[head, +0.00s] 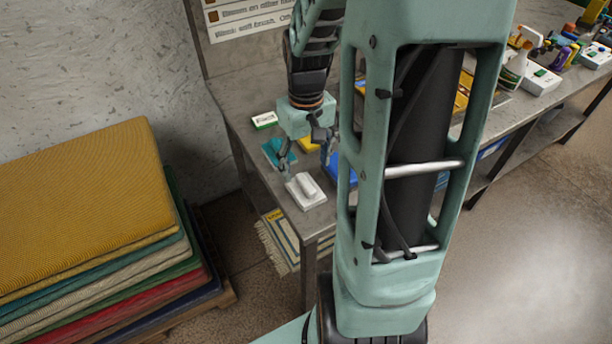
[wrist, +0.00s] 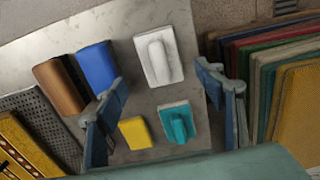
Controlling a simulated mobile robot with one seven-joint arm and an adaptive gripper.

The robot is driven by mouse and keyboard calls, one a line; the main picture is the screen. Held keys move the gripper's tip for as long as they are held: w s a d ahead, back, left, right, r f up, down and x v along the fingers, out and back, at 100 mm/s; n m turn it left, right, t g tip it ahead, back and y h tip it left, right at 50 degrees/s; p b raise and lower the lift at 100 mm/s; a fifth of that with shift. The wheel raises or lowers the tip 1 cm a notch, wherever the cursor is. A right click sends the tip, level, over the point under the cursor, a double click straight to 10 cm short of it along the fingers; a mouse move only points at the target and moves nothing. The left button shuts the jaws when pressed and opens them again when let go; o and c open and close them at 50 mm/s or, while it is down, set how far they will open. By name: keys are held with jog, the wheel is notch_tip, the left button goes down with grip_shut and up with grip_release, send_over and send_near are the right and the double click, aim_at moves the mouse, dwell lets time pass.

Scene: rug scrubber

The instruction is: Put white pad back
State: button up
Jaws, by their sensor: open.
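The white pad (head: 305,191), a flat block with a raised grip on top, lies on the grey metal table near its front left corner. In the wrist view the white pad (wrist: 158,56) is at the top centre, with nothing holding it. My gripper (head: 307,170) is open and empty above the table, pointing down, close to the pad on its far side. In the wrist view the fingers of my gripper (wrist: 161,77) are spread wide, with the pad showing between and beyond the tips.
A teal pad (wrist: 177,122) and a yellow block (wrist: 135,133) lie nearby. Blue (wrist: 97,67) and brown (wrist: 60,88) blocks stand beside a perforated dark panel (wrist: 45,122). A stack of rugs (head: 90,220) is left of the table. My arm hides the table's middle.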

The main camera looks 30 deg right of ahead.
aim_at(306, 183)
jog(key=shift+r, duration=2.4)
